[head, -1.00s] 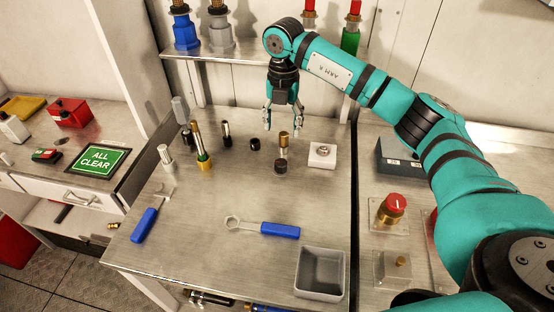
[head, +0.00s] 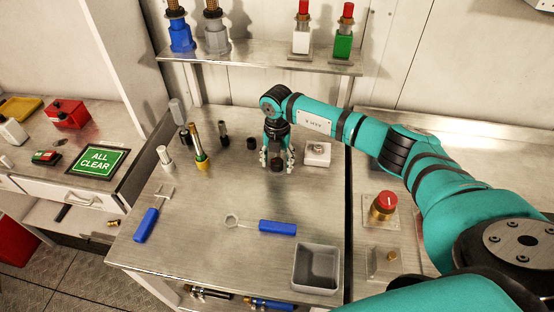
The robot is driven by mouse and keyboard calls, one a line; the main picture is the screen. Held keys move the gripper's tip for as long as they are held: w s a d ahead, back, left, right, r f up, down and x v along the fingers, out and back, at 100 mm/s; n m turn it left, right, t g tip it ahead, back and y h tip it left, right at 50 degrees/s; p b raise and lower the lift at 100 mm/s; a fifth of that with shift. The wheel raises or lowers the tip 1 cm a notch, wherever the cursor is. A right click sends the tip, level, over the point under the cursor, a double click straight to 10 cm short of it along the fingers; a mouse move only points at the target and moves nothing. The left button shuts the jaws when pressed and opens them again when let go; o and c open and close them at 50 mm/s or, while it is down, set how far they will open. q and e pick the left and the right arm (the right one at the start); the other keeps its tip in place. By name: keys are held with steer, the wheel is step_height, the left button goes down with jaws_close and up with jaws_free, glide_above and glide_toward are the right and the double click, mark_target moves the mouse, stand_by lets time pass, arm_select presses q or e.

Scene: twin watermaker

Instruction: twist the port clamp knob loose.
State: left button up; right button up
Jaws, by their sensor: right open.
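My right gripper (head: 277,162) points straight down over the middle of the bench, with its fingers apart. A short dark round knob (head: 277,168) shows between and just below the fingertips; I cannot tell whether they touch it. The gold-topped upright piece behind that knob is now hidden by the gripper. Another short black cap (head: 251,143) stands just left of the gripper. No label shows which of these is the port clamp knob. My left gripper is not in view.
A white block with a round top (head: 317,153) stands close to the right of the gripper. Left are a brass-and-green upright tool (head: 198,147) and a pale post (head: 165,158). A blue-handled wrench (head: 277,228) and a grey bin (head: 315,268) lie in front.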

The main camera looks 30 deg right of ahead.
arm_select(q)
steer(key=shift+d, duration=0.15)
arm_select(e)
steer(key=c, duration=1.1)
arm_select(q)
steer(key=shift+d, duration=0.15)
arm_select(e)
steer(key=shift+c, duration=0.2)
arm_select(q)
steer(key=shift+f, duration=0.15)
